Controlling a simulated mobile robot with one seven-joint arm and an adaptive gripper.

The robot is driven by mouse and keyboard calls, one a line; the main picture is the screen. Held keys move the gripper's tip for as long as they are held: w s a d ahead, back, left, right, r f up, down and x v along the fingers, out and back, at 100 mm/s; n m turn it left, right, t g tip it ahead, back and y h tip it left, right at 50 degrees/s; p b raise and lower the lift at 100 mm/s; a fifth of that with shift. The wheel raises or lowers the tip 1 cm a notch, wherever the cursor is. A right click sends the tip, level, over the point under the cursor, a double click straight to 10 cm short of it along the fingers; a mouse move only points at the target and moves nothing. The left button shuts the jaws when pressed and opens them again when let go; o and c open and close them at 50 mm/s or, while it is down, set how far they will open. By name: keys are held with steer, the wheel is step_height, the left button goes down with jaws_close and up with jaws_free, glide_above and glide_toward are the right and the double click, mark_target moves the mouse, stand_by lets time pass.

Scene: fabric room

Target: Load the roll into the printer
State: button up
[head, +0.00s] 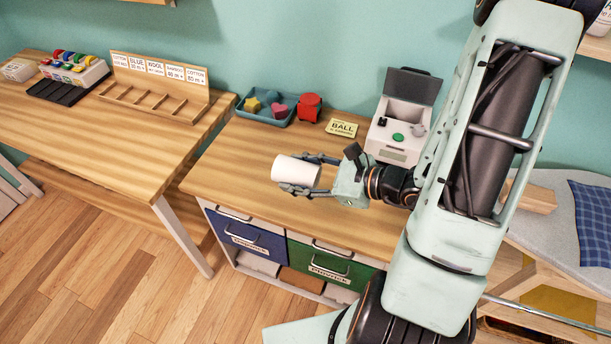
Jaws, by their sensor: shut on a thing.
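My gripper (306,177) is shut on a white roll (294,170), its fingers on either side of it. The roll is held over the front part of the wooden desk, left of the printer; how high above the desk I cannot tell. The printer (393,154) is a light grey box near the back of the desk, with its dark lid (414,86) standing open. It has a green button on its front, and part of its right side is close to or behind my arm. The inside of the printer is too small to make out.
A teal tray (262,118) with coloured shapes, a red object (309,107) and a yellow "BALL" card (341,128) lie at the back. Blue (246,236) and green (325,266) drawers are below. A second table (135,130) stands left. The desk's left front is clear.

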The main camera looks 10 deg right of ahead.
mark_target(299, 170)
steer(key=shift+w+f+b, duration=0.15)
steer(key=shift+f+b, duration=0.35)
steer(key=shift+b, duration=0.6)
steer(key=shift+w+f+b, duration=0.1)
steer(key=shift+w+b, duration=0.05)
steer(key=shift+b, duration=0.5)
steer(key=w+b, duration=0.1)
steer(key=b, duration=0.2)
steer(key=shift+w+d+f, duration=0.35)
steer(key=shift+d, duration=0.05)
steer(key=w+d+f+b, duration=0.1)
steer(key=w+f, duration=0.1)
steer(key=w+d+f+b, duration=0.1)
steer(key=w+f, duration=0.1)
steer(key=w, duration=0.1)
steer(key=w+d+f+b, duration=0.1)
steer(key=w+f+b, duration=0.1)
steer(key=w, duration=0.1)
steer(key=shift+w+d+f, duration=0.15)
steer(key=shift+f, duration=0.2)
steer(key=shift+w+d+f+b, duration=0.15)
steer(key=shift+f+b, duration=0.45)
steer(key=shift+f, duration=0.35)
steer(key=shift+w+f+b, duration=0.15)
steer(key=shift+f+b, duration=0.45)
steer(key=shift+f, duration=0.3)
steer(key=shift+f, duration=0.1)
